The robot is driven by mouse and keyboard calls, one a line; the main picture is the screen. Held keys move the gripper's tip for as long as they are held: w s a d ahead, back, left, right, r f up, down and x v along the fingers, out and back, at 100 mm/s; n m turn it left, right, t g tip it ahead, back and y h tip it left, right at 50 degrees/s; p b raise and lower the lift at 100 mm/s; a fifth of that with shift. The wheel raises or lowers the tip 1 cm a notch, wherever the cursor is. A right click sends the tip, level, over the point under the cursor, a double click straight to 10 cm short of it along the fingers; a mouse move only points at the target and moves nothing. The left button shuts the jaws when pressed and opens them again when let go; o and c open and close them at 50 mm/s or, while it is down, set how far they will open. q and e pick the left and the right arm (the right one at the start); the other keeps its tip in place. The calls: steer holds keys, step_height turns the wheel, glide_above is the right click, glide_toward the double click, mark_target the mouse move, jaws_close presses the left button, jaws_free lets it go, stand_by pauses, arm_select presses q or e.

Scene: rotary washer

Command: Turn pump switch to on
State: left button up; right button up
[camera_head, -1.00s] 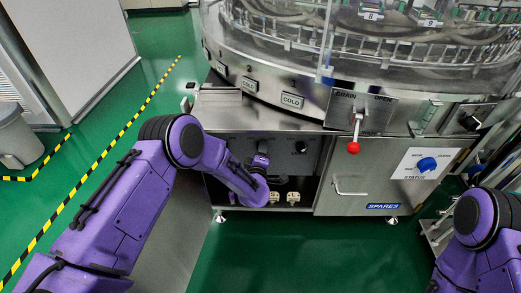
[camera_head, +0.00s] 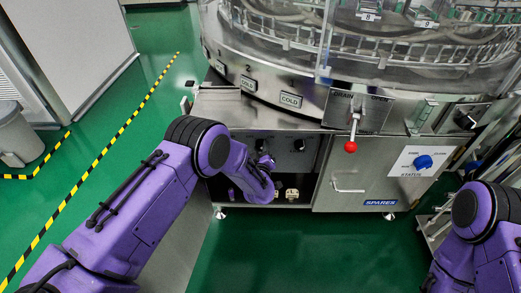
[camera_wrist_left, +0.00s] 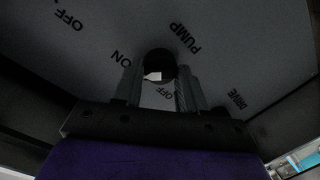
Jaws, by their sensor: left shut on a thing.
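The pump switch is a dark round knob (camera_wrist_left: 158,62) on a grey panel, in the left wrist view. The panel carries the words PUMP, ON and OFF around it. My left gripper (camera_wrist_left: 158,84) has one finger on each side of the knob and is shut on it. A small white patch shows at the knob between the fingers; I cannot tell which label the switch points to. In the head view my left gripper (camera_head: 265,160) reaches into the open bay under the machine, its fingertips mostly hidden. My right gripper is out of view; only the right arm shows.
Another dark knob (camera_head: 299,145) sits right of the gripper on the same panel. Pale fittings (camera_head: 291,194) stand on the bay floor. A red-tipped drain lever (camera_head: 351,146) and a blue status knob (camera_head: 424,162) are on the machine's front. Green floor in front is clear.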

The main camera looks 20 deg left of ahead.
arm_select(q)
steer(key=shift+s+f, duration=0.1)
steer(key=shift+f, duration=0.05)
stand_by(0.3)
steer(key=o, duration=1)
steer(key=shift+o, duration=0.2)
steer(key=p+v, duration=0.2)
steer(key=v, duration=0.8)
steer(key=shift+s+p, duration=0.3)
steer(key=shift+d+r, duration=0.1)
steer(key=shift+r, duration=0.1)
